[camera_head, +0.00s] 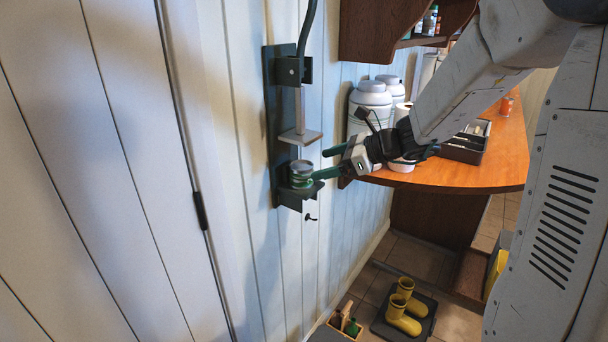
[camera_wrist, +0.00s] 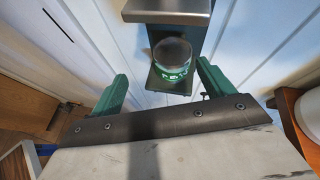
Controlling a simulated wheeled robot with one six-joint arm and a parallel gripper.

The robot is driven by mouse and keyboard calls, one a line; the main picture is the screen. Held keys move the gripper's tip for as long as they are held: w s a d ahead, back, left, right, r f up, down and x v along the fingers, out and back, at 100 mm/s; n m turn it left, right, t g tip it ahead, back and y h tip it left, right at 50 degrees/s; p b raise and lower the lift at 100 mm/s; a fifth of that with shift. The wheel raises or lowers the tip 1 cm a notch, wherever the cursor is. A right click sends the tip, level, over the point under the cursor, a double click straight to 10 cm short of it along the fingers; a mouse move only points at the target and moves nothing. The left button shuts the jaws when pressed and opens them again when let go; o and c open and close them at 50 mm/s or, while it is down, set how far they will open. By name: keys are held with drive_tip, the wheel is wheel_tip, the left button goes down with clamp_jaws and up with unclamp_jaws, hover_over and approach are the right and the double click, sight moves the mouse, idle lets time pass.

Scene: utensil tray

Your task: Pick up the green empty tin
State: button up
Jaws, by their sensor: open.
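The green tin (camera_head: 301,175) stands upright on the small lower shelf of a dark wall-mounted bracket (camera_head: 288,196). It has a green label with white marks and a grey top. In the wrist view the tin (camera_wrist: 172,59) is ahead of my gripper, centred between the fingers and beyond their tips. My gripper (camera_head: 324,162) is open, just to the right of the tin in the head view. Its two green fingers (camera_wrist: 164,80) are spread and hold nothing. Whether a fingertip touches the tin is unclear in the head view.
A grey press plate (camera_head: 300,136) hangs above the tin. A wooden counter (camera_head: 460,175) with white canisters (camera_head: 370,101) and a dark utensil tray (camera_head: 462,153) lies to the right. Yellow boots (camera_head: 403,313) stand on a floor mat. The panelled wall is close behind the bracket.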

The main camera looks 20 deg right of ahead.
sight(294, 163)
drive_tip(key=w+a, duration=0.1)
drive_tip(key=w, duration=0.1)
drive_tip(key=w+a+f+m, duration=0.1)
drive_tip(key=w+a, duration=0.1)
drive_tip(key=w+a+f+m+t, duration=0.1)
drive_tip(key=w, duration=0.1)
drive_tip(key=shift+w+a+f, duration=0.15)
drive_tip(key=shift+w+a, duration=0.05)
drive_tip(key=shift+w, duration=0.1)
drive_tip(key=c, duration=1.1)
